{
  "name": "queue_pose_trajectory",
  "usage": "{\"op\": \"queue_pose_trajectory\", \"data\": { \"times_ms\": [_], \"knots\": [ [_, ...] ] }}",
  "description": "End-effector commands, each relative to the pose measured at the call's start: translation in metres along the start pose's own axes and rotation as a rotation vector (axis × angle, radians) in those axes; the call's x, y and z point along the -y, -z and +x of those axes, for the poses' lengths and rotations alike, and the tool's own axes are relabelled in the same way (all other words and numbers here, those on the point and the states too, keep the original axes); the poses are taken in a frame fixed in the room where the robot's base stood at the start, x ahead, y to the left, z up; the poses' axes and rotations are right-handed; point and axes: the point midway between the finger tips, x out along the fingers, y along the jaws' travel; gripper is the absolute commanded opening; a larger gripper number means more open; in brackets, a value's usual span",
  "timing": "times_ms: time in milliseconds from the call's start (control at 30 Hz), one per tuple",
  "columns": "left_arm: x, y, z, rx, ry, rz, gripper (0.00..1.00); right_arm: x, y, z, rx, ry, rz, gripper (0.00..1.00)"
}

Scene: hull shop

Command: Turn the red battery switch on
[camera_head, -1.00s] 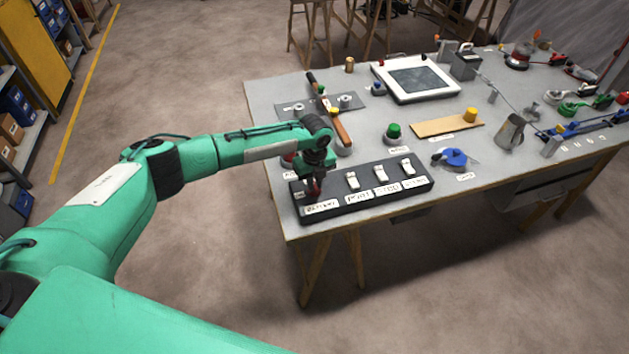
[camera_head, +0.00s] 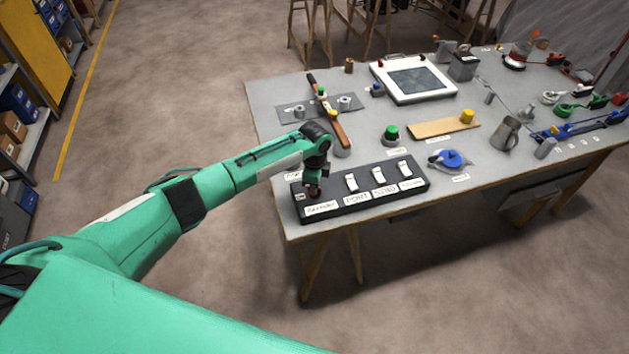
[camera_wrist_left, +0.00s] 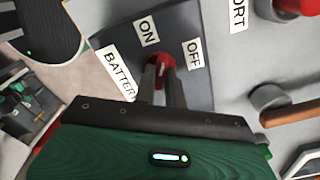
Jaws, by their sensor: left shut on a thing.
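The red battery switch (camera_wrist_left: 165,62) shows in the left wrist view between my left gripper's fingers (camera_wrist_left: 160,80). It sits on a dark plate (camera_wrist_left: 190,20) with ON, OFF and BATTERY labels. The fingers hide much of the switch, so I cannot tell its exact setting. In the head view my left gripper (camera_head: 314,183) points down, shut on the red switch (camera_head: 314,191) at the left end of the black switch panel (camera_head: 355,206). My right gripper is not in view.
Several white rocker switches (camera_head: 378,174) stand on the same panel, to the right. A wooden-handled tool (camera_head: 337,128), a green knob (camera_head: 391,132) and a blue knob (camera_head: 451,158) lie beyond or beside it. The table's front edge (camera_head: 430,195) is close to the panel.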

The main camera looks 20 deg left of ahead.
Motion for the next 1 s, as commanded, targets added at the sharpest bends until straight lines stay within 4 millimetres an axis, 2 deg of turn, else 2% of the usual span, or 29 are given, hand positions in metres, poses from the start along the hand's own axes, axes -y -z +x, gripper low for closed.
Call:
{"op": "queue_pose_trajectory", "data": {
  "times_ms": [100,500,1000],
  "knots": [
    [0.0,0.001,-0.004,-0.002,0.0,-0.11,0.0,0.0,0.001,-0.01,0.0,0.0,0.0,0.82],
    [0.0,0.0,-0.003,-0.001,0.001,-0.408,0.0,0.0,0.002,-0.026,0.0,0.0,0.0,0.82],
    [0.002,0.0,-0.002,-0.001,0.003,-0.533,0.0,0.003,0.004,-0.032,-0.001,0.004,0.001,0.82]
  ]
}}
